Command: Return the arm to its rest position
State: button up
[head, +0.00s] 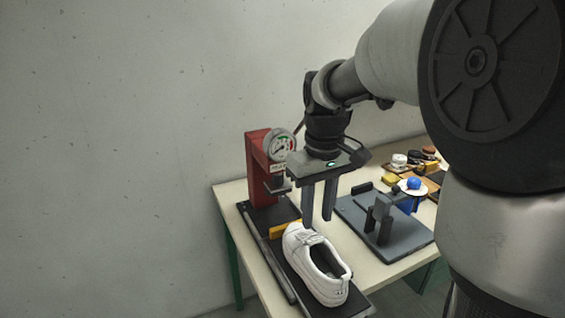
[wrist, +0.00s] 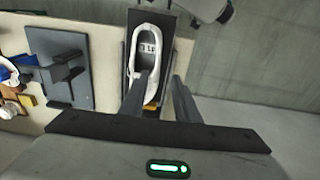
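My gripper (head: 318,204) hangs from my arm with its two fingers pointing down, a clear gap between them. It is above the table, just behind and beside the white shoe (head: 316,268) in the head view.
A red press with a round gauge (head: 258,165) stands at the table's back left. A grey plate with a clamp-like fixture (head: 400,245) is on the right. A blue ball (head: 413,183) and several small items lie behind it.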

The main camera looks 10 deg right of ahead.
jog(key=s+r+m+t+p, duration=0.2)
jog(key=s+r, duration=0.2)
jog(key=s, duration=0.4)
jog(key=s+r+m+t+p, duration=0.1)
jog(key=s+r+t+p, duration=0.1)
jog(key=s+r, duration=0.3)
jog(key=s+t, duration=0.1)
jog(key=s, duration=0.3)
jog(key=shift+r+m+p, duration=0.15)
jog(key=shift+m+p, duration=0.2)
jog(key=shift+m, duration=0.05)
jog(key=shift+c, duration=0.4)
